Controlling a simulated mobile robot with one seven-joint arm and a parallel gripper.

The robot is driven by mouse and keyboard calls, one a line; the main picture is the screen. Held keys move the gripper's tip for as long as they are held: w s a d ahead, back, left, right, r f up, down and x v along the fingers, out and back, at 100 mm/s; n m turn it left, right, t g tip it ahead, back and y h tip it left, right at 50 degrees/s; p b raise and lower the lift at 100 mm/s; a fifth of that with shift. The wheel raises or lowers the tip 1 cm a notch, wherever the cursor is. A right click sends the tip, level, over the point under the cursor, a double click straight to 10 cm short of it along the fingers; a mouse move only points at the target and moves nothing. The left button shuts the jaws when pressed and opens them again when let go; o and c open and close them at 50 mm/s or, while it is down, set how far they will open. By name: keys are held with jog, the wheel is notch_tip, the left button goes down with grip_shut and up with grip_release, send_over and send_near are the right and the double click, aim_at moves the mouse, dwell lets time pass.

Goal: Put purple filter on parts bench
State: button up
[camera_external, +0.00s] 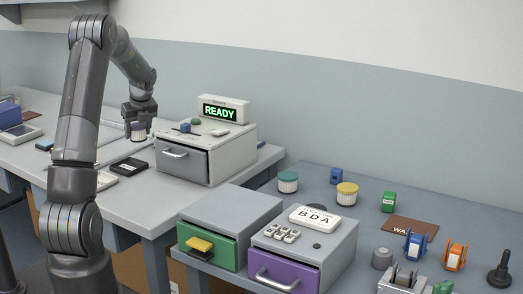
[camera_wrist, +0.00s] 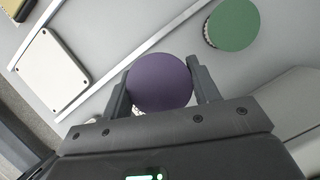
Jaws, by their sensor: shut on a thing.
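The purple filter (camera_external: 138,134) is a short round part with a purple cap and a pale side. My gripper (camera_external: 138,112) is shut on it above the light grey bench (camera_external: 60,165) at the left. In the wrist view the purple cap (camera_wrist: 160,83) sits between the two fingers (camera_wrist: 160,88). Whether its underside touches the bench cannot be told. A blue-grey bench (camera_external: 345,215) stands at the right. No label shows which one is the parts bench.
A grey box with a READY display (camera_external: 220,111) stands right of my gripper, beside a black tray (camera_external: 131,165). A green-capped filter (camera_wrist: 233,25) is close by in the wrist view. The right bench holds green and purple drawers, yellow-capped (camera_external: 347,194) and teal-capped (camera_external: 288,182) filters.

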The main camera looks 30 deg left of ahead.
aim_at(141, 128)
jog(key=shift+f, duration=2.9)
jog(key=shift+f, duration=0.15)
jog(key=o, duration=1)
jog(key=v, duration=1.2)
jog(key=shift+r, duration=0.25)
